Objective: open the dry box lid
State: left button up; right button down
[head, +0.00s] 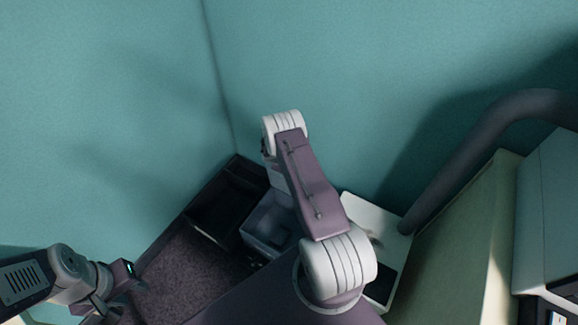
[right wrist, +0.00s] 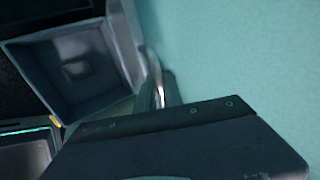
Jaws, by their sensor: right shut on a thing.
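The dry box (head: 266,226) is a grey-blue, see-through box in the middle of the head view, partly behind my right arm. In the right wrist view, I look into the box (right wrist: 72,70), and a paler square shows at its bottom. A grey panel, apparently the lid (right wrist: 126,42), stands up along the box's right side. My right gripper (right wrist: 157,88) is at this panel's edge and shut on it; the contact is blurred. In the head view, my right arm hides that gripper. My left gripper (head: 128,298) is at the lower left, away from the box, open and empty.
A black open tray (head: 212,225) stands left of the box, with dark speckled surface (head: 185,275) in front. A white board (head: 372,218) and a dark flat item (head: 382,284) lie to the right. Teal walls (head: 330,70) close off the back; a thick grey pipe (head: 455,160) curves at right.

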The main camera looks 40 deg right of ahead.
jog(key=shift+w+d, duration=0.1)
jog(key=shift+d, duration=0.1)
jog(key=c, duration=1.5)
grip_release()
jog(key=shift+a, duration=0.1)
jog(key=p+v, duration=0.1)
jog(key=v, duration=0.8)
jog(key=shift+p, duration=0.3)
jog(key=shift+r, duration=0.15)
